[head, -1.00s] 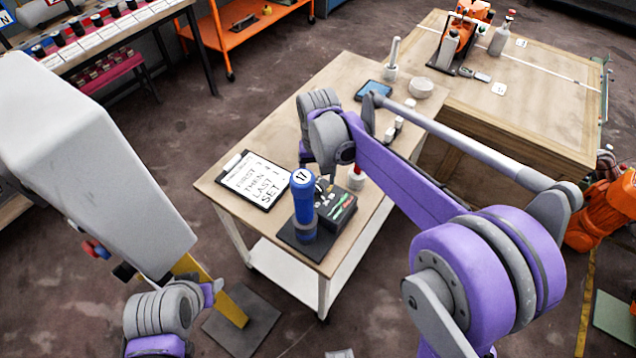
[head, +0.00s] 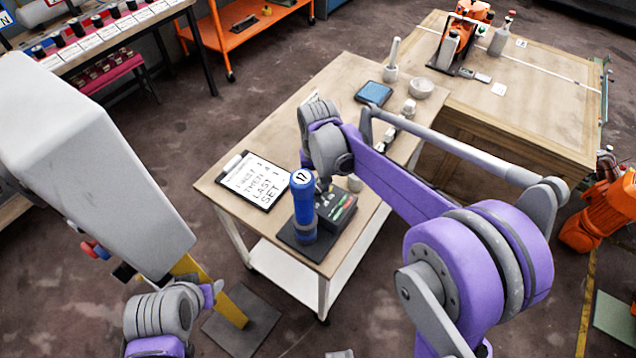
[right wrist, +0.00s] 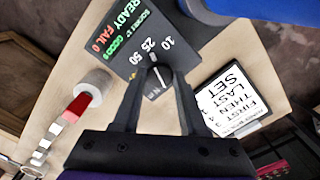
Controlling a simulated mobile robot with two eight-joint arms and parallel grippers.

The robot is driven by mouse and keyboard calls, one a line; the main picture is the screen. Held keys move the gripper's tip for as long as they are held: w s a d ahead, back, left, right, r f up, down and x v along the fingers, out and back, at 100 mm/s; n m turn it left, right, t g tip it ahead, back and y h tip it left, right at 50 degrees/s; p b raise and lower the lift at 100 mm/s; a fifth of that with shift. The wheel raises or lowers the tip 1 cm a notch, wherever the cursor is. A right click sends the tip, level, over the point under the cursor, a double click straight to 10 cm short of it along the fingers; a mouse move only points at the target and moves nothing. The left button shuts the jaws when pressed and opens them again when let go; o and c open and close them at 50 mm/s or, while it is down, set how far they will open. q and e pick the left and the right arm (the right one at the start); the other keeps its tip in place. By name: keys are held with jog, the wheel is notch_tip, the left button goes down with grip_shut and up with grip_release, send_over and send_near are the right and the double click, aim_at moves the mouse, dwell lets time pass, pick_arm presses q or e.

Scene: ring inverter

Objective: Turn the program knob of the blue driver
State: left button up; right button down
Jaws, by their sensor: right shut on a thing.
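The blue driver (head: 303,212) stands upright on a dark base near the table's front corner, with a 17 on its white top. Part of it shows at the top right of the right wrist view (right wrist: 235,8). Beside it is its black control box (head: 337,212), with a lit READY/FAIL display and the marks 10, 25 and 50 (right wrist: 150,52). The round program knob (right wrist: 158,77) has a pale pointer line. My right gripper (right wrist: 159,82) is shut on the knob, one finger at each side. My left arm is at the lower left; its fingers are not visible.
A clipboard (head: 253,181) reading FIRST THEN LAST SET lies left of the driver. A red-and-white cylinder (right wrist: 85,97) stands beside the box. A blue tablet (head: 374,94) and a bowl (head: 421,88) are farther back. The table (head: 225,193) has bare room at its left edge.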

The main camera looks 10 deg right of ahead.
aim_at(318, 188)
jog(key=shift+n, duration=0.3)
jog(key=n, duration=0.3)
jog(key=shift+b, duration=0.4)
jog(key=shift+n, duration=2)
jog(key=shift+c, duration=2.3)
grip_release()
notch_tip(318, 188, up, 11)
